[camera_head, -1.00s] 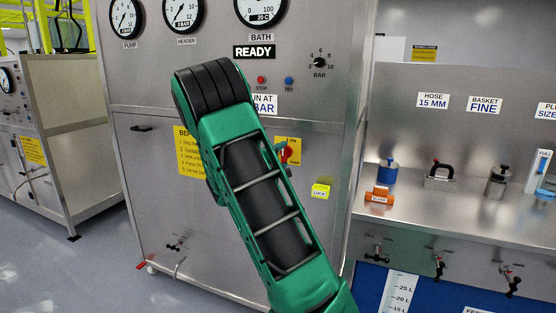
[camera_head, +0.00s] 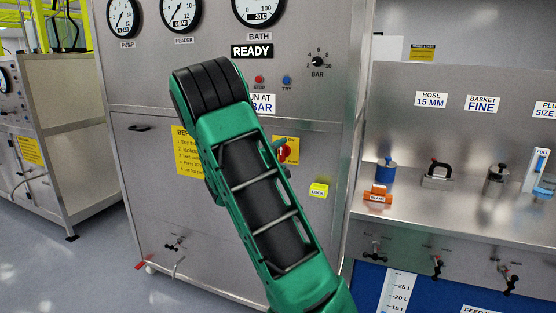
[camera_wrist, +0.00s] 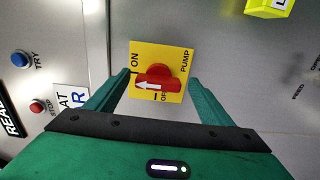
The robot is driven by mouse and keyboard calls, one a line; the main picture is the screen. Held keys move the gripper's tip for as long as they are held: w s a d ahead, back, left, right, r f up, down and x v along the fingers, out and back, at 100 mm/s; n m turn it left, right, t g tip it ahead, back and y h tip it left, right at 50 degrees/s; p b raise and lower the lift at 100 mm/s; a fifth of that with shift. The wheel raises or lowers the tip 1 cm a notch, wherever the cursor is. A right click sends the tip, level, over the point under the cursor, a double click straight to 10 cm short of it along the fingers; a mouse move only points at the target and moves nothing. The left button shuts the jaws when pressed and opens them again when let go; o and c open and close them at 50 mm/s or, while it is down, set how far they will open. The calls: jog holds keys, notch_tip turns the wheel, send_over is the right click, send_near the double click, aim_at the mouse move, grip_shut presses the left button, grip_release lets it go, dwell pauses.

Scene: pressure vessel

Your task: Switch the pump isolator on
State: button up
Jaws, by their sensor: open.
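The pump isolator is a red rotary knob (camera_wrist: 160,74) on a yellow plate (camera_wrist: 174,52). In the wrist view, its white arrow points left, to the plate edge that carries the ON lettering. The OFF lettering is at the plate's lower edge, partly covered. My gripper (camera_wrist: 160,78) is open, with a green finger on either side of the plate in that view. I cannot tell whether the fingers touch the knob.
A yellow LOCK tag (camera_head: 318,189) is on the cabinet, right of the isolator. The red STOP button (camera_head: 259,79) and blue TRY button (camera_head: 287,80) are above it. A steel bench (camera_head: 440,211) with an orange block (camera_head: 377,195) stands at right.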

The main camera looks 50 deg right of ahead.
jog(key=v, duration=1)
jog(key=shift+s+a, duration=0.15)
jog(key=shift+a, duration=0.15)
jog(key=shift+f, duration=0.1)
jog(key=s+f+m+g+y, duration=0.3)
jog(key=s+f+m, duration=0.1)
jog(key=s, duration=0.4)
jog(key=s+f+m+g+y, duration=0.3)
jog(key=s+f+m+y, duration=0.15)
jog(key=s, duration=0.25)
jog(key=s+a+m+y, duration=0.1)
jog(key=s+a+y, duration=0.3)
jog(key=s+a, duration=0.4)
jog(key=s+a+m+y, duration=0.1)
jog(key=s+a+y, duration=0.4)
jog(key=a, duration=0.8)
jog(key=s, duration=0.3)
jog(key=shift+s+f+g, duration=0.35)
jog(key=shift+f+g, duration=0.05)
jog(key=shift+d, duration=0.1)
